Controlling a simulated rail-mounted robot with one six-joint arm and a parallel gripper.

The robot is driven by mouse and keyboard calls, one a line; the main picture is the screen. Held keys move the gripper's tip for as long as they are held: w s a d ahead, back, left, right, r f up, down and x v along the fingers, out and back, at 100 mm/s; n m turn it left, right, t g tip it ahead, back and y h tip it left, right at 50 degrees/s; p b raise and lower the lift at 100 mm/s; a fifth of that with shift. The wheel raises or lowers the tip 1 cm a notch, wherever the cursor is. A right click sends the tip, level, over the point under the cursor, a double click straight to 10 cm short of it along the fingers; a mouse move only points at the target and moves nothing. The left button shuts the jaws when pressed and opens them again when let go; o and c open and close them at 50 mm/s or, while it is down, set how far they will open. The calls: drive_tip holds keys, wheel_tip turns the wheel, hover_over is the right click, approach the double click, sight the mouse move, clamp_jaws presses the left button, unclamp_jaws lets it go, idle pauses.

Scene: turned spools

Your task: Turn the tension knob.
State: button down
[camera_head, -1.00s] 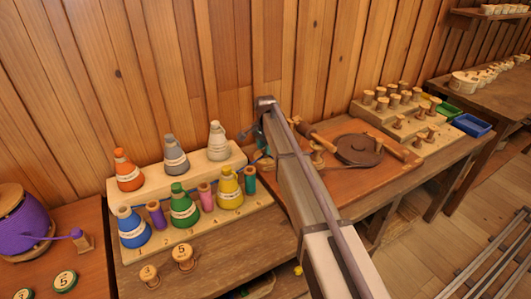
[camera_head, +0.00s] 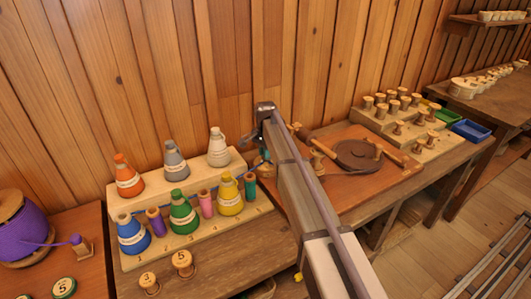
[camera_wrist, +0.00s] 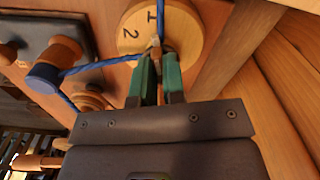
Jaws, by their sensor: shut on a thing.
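The tension knob, a round pale wooden dial (camera_wrist: 190,22) marked 1 and 2, shows at the top of the wrist view. My gripper (camera_wrist: 158,62) has green fingers closed on a small pale piece at the knob's middle. The fingers hide part of the dial. A blue thread runs from a blue spool (camera_wrist: 45,78) toward the knob and passes by the fingertips. In the head view my arm hides the knob and most of my gripper.
A stepped wooden rack (camera_head: 197,236) with coloured cones and small spools stands left of my arm. To its right, a board bears a dark disc (camera_head: 352,157) and a wooden rod. Turned spools (camera_head: 392,104) stand farther right, near a blue tray (camera_head: 470,130). A plank wall rises close behind.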

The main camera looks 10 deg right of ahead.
drive_tip(key=n, duration=0.7)
drive_tip(key=shift+s+d, duration=0.1)
drive_tip(key=shift+d, duration=0.05)
drive_tip(key=n, duration=0.7)
drive_tip(key=shift+d, duration=0.1)
drive_tip(key=n, duration=0.4)
drive_tip(key=shift+d, duration=0.1)
drive_tip(key=n, duration=0.3)
drive_tip(key=shift+n, duration=0.3)
drive_tip(key=n, duration=0.3)
drive_tip(key=shift+n, duration=0.3)
drive_tip(key=shift+w+n, duration=0.15)
drive_tip(key=shift+n, duration=0.85)
drive_tip(key=shift+w+n, duration=0.1)
drive_tip(key=shift+n, duration=0.9)
